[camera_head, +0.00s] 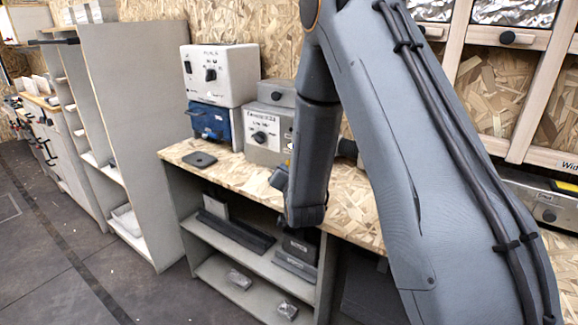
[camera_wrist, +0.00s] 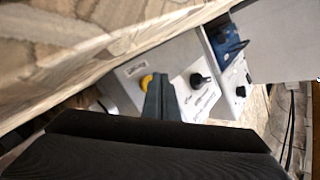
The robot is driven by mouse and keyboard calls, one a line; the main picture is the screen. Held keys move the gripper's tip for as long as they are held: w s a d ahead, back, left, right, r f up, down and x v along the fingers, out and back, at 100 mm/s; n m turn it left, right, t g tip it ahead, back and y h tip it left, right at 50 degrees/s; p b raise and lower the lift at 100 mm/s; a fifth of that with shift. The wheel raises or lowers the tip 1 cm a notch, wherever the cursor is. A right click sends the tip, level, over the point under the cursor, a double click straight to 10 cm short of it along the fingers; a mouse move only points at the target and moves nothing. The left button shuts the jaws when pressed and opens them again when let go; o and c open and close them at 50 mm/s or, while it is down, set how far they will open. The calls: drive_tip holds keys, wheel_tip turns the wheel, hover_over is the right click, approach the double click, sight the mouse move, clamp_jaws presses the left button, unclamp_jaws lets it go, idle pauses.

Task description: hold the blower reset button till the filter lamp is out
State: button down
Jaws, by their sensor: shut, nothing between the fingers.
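The grey box (camera_head: 262,142) with printed lettering and a black knob stands on the chipboard bench, partly hidden by my arm. In the wrist view the grey box (camera_wrist: 178,72) appears tilted, with a round yellow button-like part (camera_wrist: 146,81) and a black knob (camera_wrist: 197,79). Which part is the blower reset button, I cannot tell for sure. My gripper (camera_wrist: 160,84) is shut and empty, its tips overlapping the box face between the yellow part and the knob. Contact cannot be told. I cannot make out the filter lamp in either view.
A white box (camera_head: 222,73) with knobs sits on a blue unit (camera_head: 209,121) left of the grey box. A small dark pad (camera_head: 199,159) lies on the bench (camera_head: 232,172). Shelves below hold dark items. A tall grey shelf unit (camera_head: 140,110) stands left; floor is clear.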

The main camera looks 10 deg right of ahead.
drive_tip(key=shift+w+d, duration=0.5)
idle(1.0)
idle(0.9)
drive_tip(key=shift+s+a, duration=0.65)
drive_tip(key=shift+a, duration=0.05)
drive_tip(key=shift+s+a+p, duration=0.35)
drive_tip(key=shift+s+a, duration=1.4)
drive_tip(key=shift+a, duration=0.05)
